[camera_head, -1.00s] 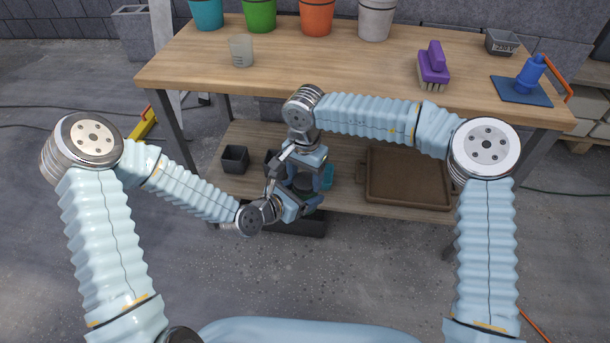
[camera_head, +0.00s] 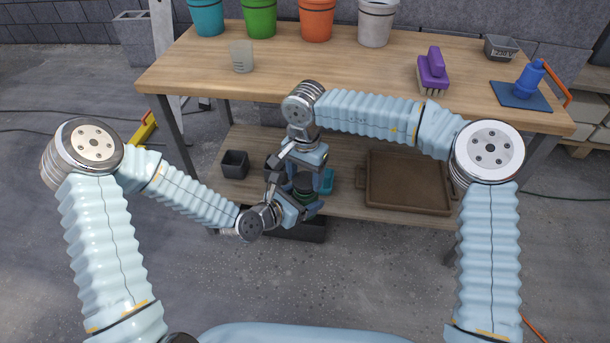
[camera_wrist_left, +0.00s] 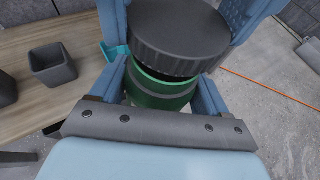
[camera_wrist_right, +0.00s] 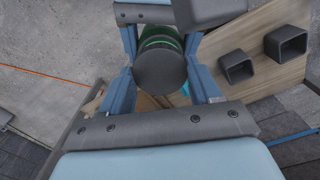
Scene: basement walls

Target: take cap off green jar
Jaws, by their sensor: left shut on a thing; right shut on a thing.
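The green jar (camera_head: 305,196) is held between my two grippers in front of the lower shelf. It also shows in the left wrist view (camera_wrist_left: 160,98), with the dark grey ribbed cap (camera_wrist_left: 180,35) above it. The cap sits raised and slightly off centre, with the jar's green neck showing beneath its rim. My left gripper (camera_wrist_left: 162,92) is shut on the jar's body. My right gripper (camera_wrist_right: 162,85) is shut on the cap, which shows round and dark in the right wrist view (camera_wrist_right: 160,73). The jar's lower part is mostly hidden by the fingers.
The floor in front is clear.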

